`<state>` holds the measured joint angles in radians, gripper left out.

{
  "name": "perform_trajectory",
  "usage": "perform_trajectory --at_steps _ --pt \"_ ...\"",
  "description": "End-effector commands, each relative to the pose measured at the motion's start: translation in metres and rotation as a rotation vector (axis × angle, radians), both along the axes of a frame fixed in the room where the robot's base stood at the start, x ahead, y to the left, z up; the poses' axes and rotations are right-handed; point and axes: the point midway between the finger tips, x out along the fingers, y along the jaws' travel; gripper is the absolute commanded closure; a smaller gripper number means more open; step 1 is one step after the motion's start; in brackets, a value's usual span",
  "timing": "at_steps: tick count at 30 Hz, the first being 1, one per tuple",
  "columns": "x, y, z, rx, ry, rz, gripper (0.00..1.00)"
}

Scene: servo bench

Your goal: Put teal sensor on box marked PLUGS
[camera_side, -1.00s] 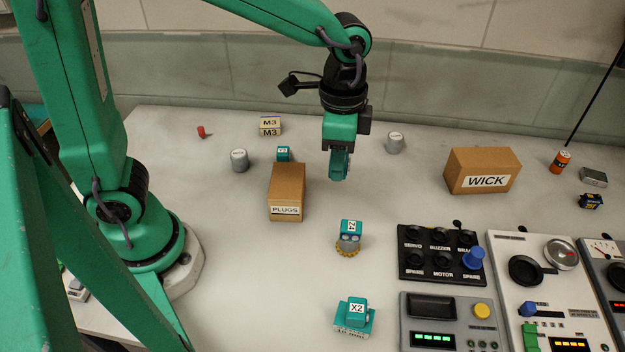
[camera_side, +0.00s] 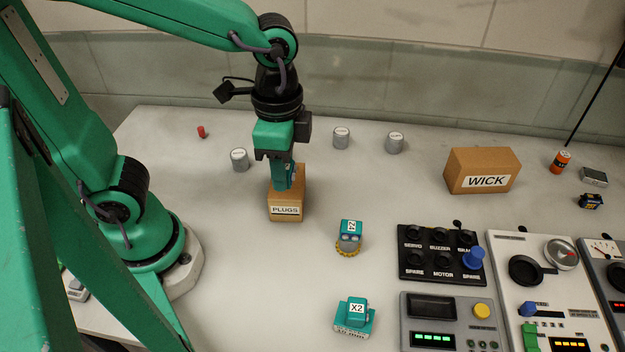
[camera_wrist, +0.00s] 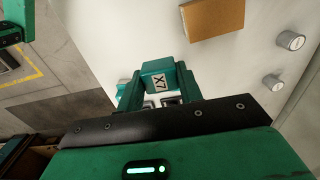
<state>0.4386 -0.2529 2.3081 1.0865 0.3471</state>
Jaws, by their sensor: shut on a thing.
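My gripper (camera_side: 283,180) is shut on a teal sensor, a small teal block with the label X7 that shows between the fingers in the wrist view (camera_wrist: 158,78). In the side view the gripper points down over the cardboard box marked PLUGS (camera_side: 286,212), covering part of its top. I cannot tell whether the held sensor touches the box. Another teal block (camera_side: 351,227) sits on a grey part with a yellow rim right of the box. A teal block marked X2 (camera_side: 356,308) stands nearer the front.
A box marked WICK (camera_side: 482,171) stands at the right. Grey cylinders (camera_side: 240,160) (camera_side: 341,138) (camera_side: 395,142) stand at the back. Control panels (camera_side: 442,254) fill the front right. The table left of the PLUGS box is fairly clear.

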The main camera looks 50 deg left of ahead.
Motion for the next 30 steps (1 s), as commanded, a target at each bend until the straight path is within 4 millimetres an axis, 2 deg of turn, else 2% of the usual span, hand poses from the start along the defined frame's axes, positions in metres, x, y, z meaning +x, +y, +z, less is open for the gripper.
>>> perform_trajectory --at_steps 8,24,30 --pt "0.012 0.019 -0.013 0.001 0.003 0.006 0.86" --pt "0.051 0.077 -0.055 0.0 0.003 0.006 0.86" --pt "0.061 0.092 -0.067 0.0 0.001 0.003 0.86"
